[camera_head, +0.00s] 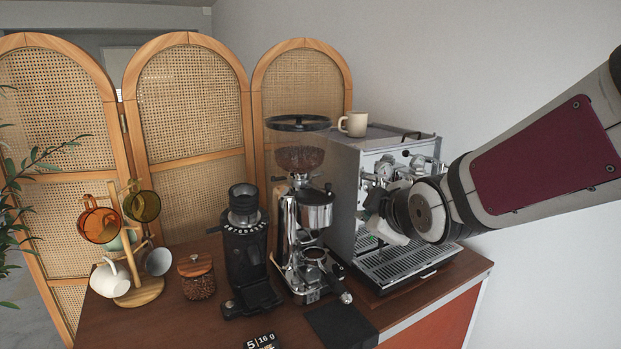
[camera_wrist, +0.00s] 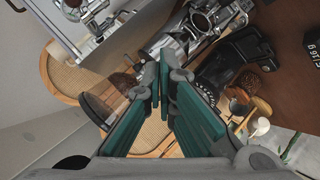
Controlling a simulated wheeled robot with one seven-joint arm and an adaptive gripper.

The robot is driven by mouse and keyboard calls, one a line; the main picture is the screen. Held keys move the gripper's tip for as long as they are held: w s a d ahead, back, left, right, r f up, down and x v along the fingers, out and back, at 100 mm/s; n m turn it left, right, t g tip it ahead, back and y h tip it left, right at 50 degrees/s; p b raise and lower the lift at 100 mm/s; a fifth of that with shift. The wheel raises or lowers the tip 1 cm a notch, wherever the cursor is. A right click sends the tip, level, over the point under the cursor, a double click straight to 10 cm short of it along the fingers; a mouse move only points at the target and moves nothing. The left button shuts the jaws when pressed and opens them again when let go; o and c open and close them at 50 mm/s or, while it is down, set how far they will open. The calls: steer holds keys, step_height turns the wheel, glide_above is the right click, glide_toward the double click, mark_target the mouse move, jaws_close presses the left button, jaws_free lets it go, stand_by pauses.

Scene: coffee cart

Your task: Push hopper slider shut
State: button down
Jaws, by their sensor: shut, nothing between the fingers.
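The chrome grinder (camera_head: 307,225) stands on the cart between the black grinder and the espresso machine. Its clear hopper (camera_head: 300,158) holds dark beans and has a round black lid. In the wrist view the hopper (camera_wrist: 112,95) is left of my fingertips, with the chrome body (camera_wrist: 172,38) above them. The slider is too small to make out in either view. My gripper (camera_head: 373,212) is in front of the espresso machine, right of the chrome grinder. In the wrist view my gripper (camera_wrist: 160,78) has its green-padded fingers together and empty. I cannot tell whether it touches the grinder.
The espresso machine (camera_head: 345,187) stands close on the right, with a cup (camera_head: 353,124) on top. The black grinder (camera_head: 245,250) is close on the left. A bean jar (camera_head: 197,277) and mug tree (camera_head: 139,291) stand farther left. A rattan screen (camera_head: 187,97) is behind.

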mark_target(278, 178)
steer(key=w+a+f+n+t+y+p, duration=0.1)
steer(key=w+a+n+t+y, duration=0.15)
steer(key=a+n, duration=0.5)
steer(key=w+a+n+t+y+p, duration=0.1)
steer(key=w+a+n+y+p, duration=0.2)
steer(key=a, duration=0.8)
steer(key=w+a+y, duration=0.1)
steer(key=w+a, duration=0.3)
steer(key=w, duration=0.8)
steer(key=shift+a, duration=0.15)
steer(key=shift+w+f+n, duration=0.1)
steer(key=shift+w+n, duration=0.05)
steer(key=shift+n, duration=0.1)
